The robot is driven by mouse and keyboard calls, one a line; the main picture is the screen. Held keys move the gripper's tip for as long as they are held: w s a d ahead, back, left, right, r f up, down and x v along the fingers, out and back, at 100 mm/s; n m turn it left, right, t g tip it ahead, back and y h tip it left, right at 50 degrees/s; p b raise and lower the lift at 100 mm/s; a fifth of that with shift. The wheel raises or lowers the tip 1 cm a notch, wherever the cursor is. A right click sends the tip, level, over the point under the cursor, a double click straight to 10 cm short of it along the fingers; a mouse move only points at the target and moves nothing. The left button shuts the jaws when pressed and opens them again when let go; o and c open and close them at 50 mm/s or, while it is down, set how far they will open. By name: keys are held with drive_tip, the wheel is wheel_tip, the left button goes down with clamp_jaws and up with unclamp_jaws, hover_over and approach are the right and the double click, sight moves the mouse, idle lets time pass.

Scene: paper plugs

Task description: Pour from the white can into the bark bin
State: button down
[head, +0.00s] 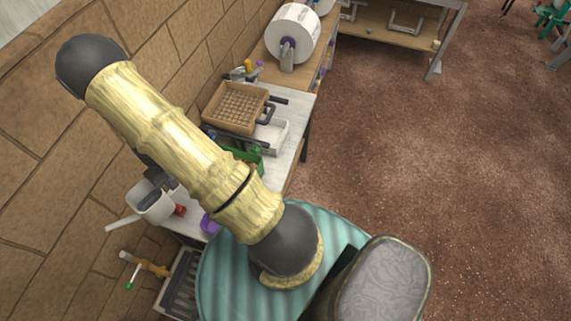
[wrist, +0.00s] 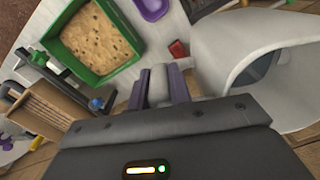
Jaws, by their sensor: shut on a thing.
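The white can (wrist: 225,42) is at the right of the wrist view, close to my gripper (wrist: 160,85), with its wide mouth and grey inside showing. My gripper is shut on a pale part at the can's side; the exact hold is partly hidden. In the head view the can (head: 147,208) is at the lower left beside the wall, with a long white part sticking out to the left. The bark bin, a green tray (wrist: 62,56) with tan, speckled filling, is at the upper left of the wrist view. My arm hides most of the bin (head: 256,159) in the head view.
A brown crate (head: 233,108) stands on the white bench (head: 296,128) beyond the bin. A purple thing (wrist: 153,8) and a small red thing (wrist: 178,49) lie near the bin. The brick wall (head: 60,190) is close on the left. Open brown floor (head: 400,150) lies right.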

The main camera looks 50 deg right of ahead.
drive_tip(key=s+d+f+m+b, duration=0.3)
drive_tip(key=s+d+b, duration=0.15)
drive_tip(key=d, duration=0.55)
drive_tip(key=s+d+f+m+b, duration=0.3)
drive_tip(key=d+b, duration=0.3)
drive_tip(key=d, duration=0.3)
drive_tip(key=s+d+f+m+b, duration=0.4)
drive_tip(key=s+d+m+b, duration=0.2)
drive_tip(key=s+d, duration=0.5)
drive_tip(key=s+b, duration=0.2)
drive_tip(key=shift+s+d, duration=0.3)
drive_tip(key=shift+s, duration=0.1)
drive_tip(key=shift+f, duration=0.25)
drive_tip(key=g+p, duration=0.1)
drive_tip(key=p, duration=0.2)
drive_tip(key=shift+s+f+g+h, duration=0.1)
drive_tip(key=shift+f+g+h, duration=0.05)
drive_tip(key=shift+g+h, duration=0.2)
